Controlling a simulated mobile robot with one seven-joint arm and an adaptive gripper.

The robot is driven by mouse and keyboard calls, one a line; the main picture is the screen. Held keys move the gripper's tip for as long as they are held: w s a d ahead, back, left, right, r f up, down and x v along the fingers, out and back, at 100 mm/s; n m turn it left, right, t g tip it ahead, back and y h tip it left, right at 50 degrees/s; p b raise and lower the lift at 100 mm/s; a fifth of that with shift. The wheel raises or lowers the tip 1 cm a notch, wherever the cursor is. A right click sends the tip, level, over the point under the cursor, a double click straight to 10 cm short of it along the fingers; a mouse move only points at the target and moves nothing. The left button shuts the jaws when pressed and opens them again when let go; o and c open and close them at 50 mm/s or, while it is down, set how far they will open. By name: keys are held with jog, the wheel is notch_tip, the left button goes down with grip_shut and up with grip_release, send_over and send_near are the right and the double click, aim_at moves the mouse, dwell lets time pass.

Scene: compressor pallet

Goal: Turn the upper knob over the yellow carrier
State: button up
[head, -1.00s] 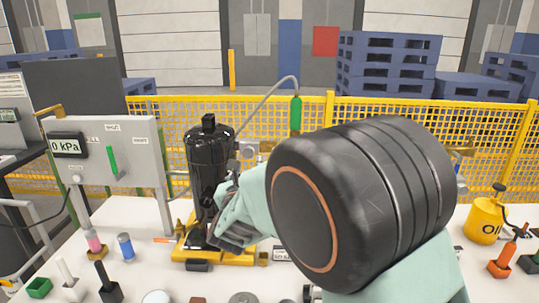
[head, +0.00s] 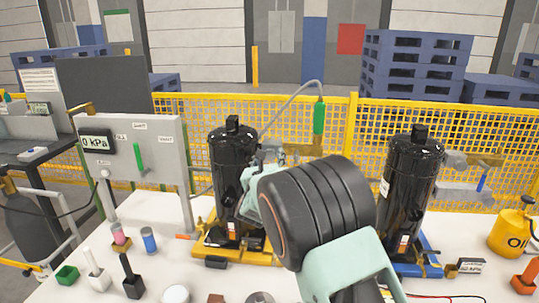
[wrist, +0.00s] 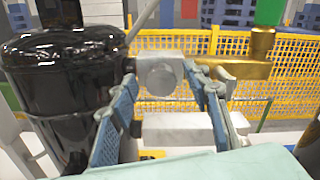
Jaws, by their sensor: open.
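The yellow carrier (head: 210,245) stands on the white table under a black compressor (head: 232,165), which also shows at the left in the wrist view (wrist: 65,80). The upper knob (wrist: 160,76) is a round grey disc on the compressor's right side. It lies between the blue-padded fingertips of my open gripper (wrist: 162,84), with a gap on each side. A pale block (wrist: 178,130) sits below it and a brass fitting (wrist: 240,66) to its right. In the head view my gripper (head: 262,172) is beside the compressor's upper right, and my arm hides part of that area.
A second black compressor (head: 408,185) on a blue carrier (head: 425,268) stands to the right of my arm. A gauge panel (head: 155,150) reading 0 kPa stands at the left. A yellow mesh fence (head: 460,130) runs behind. Small coloured items and an oil can (head: 510,232) stand on the table.

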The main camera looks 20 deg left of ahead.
jog(key=shift+w, duration=0.2)
jog(key=c, duration=1.2)
jog(key=shift+o, duration=0.2)
